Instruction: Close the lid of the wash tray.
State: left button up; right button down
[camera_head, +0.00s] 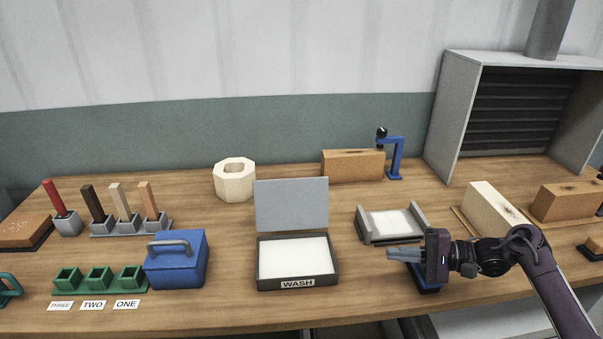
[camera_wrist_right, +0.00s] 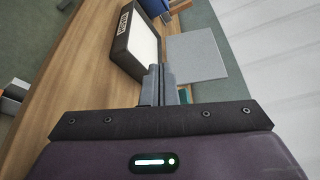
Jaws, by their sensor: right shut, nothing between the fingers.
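The wash tray (camera_head: 262,279) is a dark, shallow box with a white inside and a "WASH" label on its front, in the middle of the table. Its grey lid (camera_head: 291,205) stands open, upright at the tray's back edge. In the right wrist view the tray (camera_wrist_right: 119,40) and lid (camera_wrist_right: 196,54) show beyond the fingers. My right gripper (camera_head: 390,254) is shut and empty, to the right of the tray and apart from it, fingers pointing left towards it. Its fingers also show in the right wrist view (camera_wrist_right: 160,84). My left gripper is not in view.
A blue box with a handle (camera_head: 178,262) stands close left of the tray. A grey open tray (camera_head: 391,239) lies behind my right gripper. A cream octagonal block (camera_head: 234,184) and a brown block (camera_head: 352,166) stand at the back. Bare table lies between tray and gripper.

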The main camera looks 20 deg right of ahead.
aim_at(296, 204)
jog(key=i, duration=1)
